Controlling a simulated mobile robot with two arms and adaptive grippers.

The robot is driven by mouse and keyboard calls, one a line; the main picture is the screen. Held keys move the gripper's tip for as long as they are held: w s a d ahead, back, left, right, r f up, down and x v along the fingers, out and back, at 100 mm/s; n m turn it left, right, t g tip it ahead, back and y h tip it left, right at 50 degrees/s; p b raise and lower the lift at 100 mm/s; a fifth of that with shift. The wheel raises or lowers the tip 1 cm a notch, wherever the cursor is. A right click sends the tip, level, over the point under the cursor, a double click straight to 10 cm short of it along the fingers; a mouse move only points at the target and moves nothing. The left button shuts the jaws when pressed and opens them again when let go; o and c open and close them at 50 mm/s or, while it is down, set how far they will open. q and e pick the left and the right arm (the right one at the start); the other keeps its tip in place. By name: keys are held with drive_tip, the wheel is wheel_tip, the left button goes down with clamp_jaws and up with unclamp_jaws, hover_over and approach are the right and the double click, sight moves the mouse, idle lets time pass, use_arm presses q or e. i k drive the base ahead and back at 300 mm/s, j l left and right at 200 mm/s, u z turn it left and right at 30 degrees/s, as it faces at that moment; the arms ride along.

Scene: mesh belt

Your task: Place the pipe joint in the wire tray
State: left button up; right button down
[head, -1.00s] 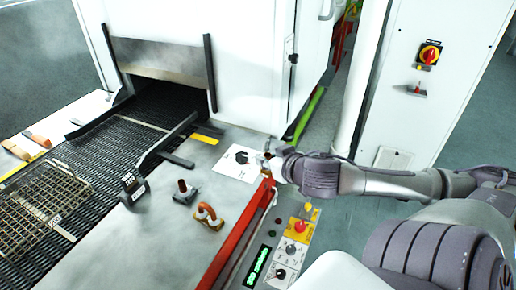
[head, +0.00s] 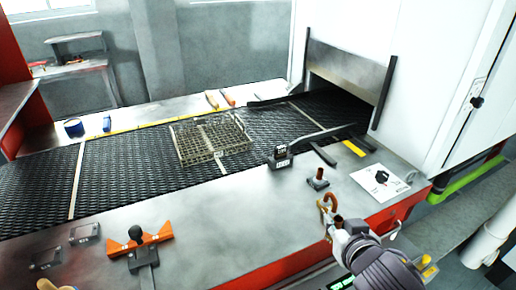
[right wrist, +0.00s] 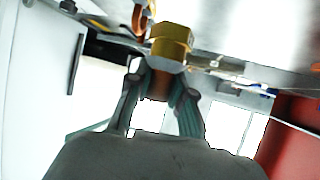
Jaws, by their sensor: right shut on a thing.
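My right gripper (head: 342,228) is at the near side of the steel table in the head view. It is shut on the pipe joint, whose copper-brown end (head: 338,221) shows at the fingertips. In the right wrist view the pipe joint (right wrist: 170,42) shows a brass hex part with copper below it, between the fingers (right wrist: 162,90). The wire tray (head: 215,157), an open rectangular wire basket, sits on the dark mesh belt, left of and beyond my gripper.
A curved copper pipe (head: 327,203) on a stand is just beside my right gripper. A small post on a dark base (head: 318,180) and a black block (head: 281,158) stand between gripper and tray. The mesh belt (head: 120,160) is clear left of the tray.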

sight(208, 133)
drive_tip(key=i+l+u, duration=0.6)
drive_tip(key=l, duration=0.4)
drive_tip(key=i+u, duration=0.1)
drive_tip(key=u, duration=0.9)
